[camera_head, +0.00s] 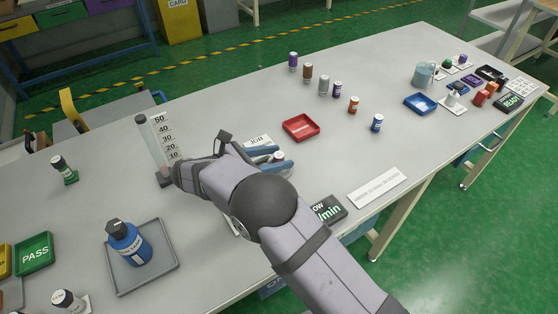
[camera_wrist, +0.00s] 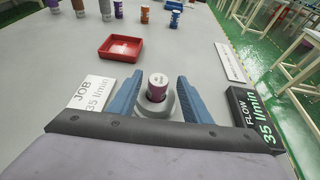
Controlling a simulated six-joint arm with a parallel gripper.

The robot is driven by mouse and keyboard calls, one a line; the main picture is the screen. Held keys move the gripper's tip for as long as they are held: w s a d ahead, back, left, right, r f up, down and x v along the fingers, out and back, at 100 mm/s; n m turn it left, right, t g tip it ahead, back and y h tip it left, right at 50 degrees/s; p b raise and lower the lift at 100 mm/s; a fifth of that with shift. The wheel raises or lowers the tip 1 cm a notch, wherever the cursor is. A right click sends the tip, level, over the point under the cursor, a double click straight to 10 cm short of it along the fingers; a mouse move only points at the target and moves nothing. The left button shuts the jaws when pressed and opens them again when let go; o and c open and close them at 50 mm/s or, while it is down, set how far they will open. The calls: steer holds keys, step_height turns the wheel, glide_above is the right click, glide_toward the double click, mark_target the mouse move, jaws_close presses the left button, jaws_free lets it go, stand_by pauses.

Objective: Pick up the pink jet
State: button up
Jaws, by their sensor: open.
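A small cylinder with a pinkish-mauve body and a pale top, apparently the pink jet (camera_wrist: 157,86), stands upright in a grey holder (camera_wrist: 154,106) in the wrist view. It also shows, partly hidden, in the head view (camera_head: 279,156). My gripper (camera_wrist: 159,78) is open, with one blue finger on each side of the jet and visible gaps between. In the head view my gripper (camera_head: 287,156) is low over the table, and my arm hides much of the area around it. The JOB card (camera_wrist: 92,92) reads 35 l/min.
A red tray (camera_head: 300,127) lies beyond the gripper. Several coloured jets, including an orange one (camera_head: 353,105) and a blue one (camera_head: 377,123), stand farther back. A black FLOW display (camera_wrist: 254,118) is at the right. A clear graduated tube (camera_head: 152,141) stands left of my gripper.

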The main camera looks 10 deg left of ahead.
steer(key=shift+p+x, duration=0.65)
steer(key=shift+x, duration=1.95)
steer(key=shift+a, duration=0.1)
jaws_close()
